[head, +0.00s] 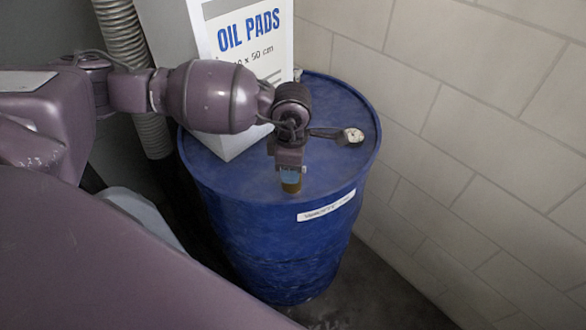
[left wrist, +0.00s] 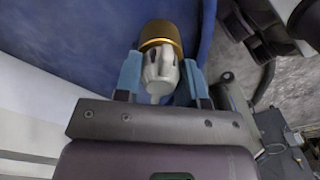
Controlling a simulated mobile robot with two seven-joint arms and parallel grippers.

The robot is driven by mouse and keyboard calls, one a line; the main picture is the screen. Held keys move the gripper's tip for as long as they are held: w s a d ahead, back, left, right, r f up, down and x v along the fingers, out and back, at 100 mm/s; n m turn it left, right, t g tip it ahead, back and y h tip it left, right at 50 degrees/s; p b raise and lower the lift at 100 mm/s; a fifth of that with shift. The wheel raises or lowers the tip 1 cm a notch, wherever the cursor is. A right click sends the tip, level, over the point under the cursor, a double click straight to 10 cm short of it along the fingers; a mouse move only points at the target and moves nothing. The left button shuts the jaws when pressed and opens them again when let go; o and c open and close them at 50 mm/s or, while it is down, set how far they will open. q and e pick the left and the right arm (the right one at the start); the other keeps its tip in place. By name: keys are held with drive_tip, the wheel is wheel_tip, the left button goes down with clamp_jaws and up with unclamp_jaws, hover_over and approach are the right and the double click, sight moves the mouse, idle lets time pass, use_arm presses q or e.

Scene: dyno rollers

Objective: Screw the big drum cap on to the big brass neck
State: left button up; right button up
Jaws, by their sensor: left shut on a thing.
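My left gripper (head: 290,176) points down over the near edge of the blue drum's top. In the left wrist view its two blue fingers (left wrist: 161,76) are closed around a pale grey-white lobed piece, which looks like the big drum cap (left wrist: 158,69). The brass neck (left wrist: 160,36) lies just beyond the cap, in line with it. Whether the cap touches the neck or sits on its thread I cannot tell. My right gripper is not in view.
The blue drum (head: 275,245) carries a white "OIL PADS" box (head: 250,40) at its back left. A small pale round fitting (head: 354,135) shows on the drum's right side. A block wall (head: 480,120) stands close right; a ribbed hose (head: 123,40) hangs at left.

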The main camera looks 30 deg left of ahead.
use_arm(q)
drive_tip(key=shift+f+m+b, duration=0.1)
drive_tip(key=shift+m+b, duration=0.3)
drive_tip(key=shift+m, duration=0.7)
drive_tip(key=shift+m+b, duration=0.45)
drive_tip(key=shift+m, duration=0.65)
drive_tip(key=m+b, duration=0.1)
drive_tip(key=m, duration=0.3)
drive_tip(key=shift+b, duration=0.4)
drive_tip(key=m+b, duration=0.2)
drive_tip(key=m, duration=0.3)
drive_tip(key=shift+m, duration=0.3)
drive_tip(key=shift+m+b, duration=0.3)
drive_tip(key=shift+m, duration=0.1)
drive_tip(key=shift+r+m, duration=0.2)
drive_tip(key=shift+m, duration=0.1)
drive_tip(key=o, duration=1)
drive_tip(key=shift+c, duration=0.2)
drive_tip(key=shift+o, duration=0.7)
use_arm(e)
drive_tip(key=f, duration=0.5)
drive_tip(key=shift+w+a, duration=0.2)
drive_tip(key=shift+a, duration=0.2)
